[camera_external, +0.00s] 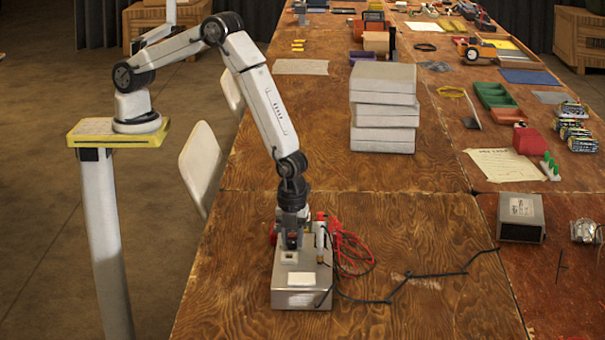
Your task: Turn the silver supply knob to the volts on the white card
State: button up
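The supply is a small silver metal box (301,299) at the near edge of the long wooden table. A white card (302,279) lies on its top; any writing on it is too small to read. My gripper (292,238) points straight down over the far end of the box. The silver knob cannot be made out; the gripper and the parts around it cover that area. Whether the fingers are open or shut does not show. A white and red upright part (320,232) stands just right of the gripper.
Red leads (350,252) coil right of the box, and a black cable (400,288) runs right to a grey box (520,217). Stacked grey boxes (384,108) stand farther back. A printed sheet (502,165) lies at the right. The table's near right area is mostly clear.

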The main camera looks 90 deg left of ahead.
grip_shut()
jog(key=shift+n, duration=0.4)
jog(key=n, duration=0.3)
jog(key=shift+n, duration=0.3)
jog(key=n, duration=1.3)
jog(key=shift+n, duration=0.3)
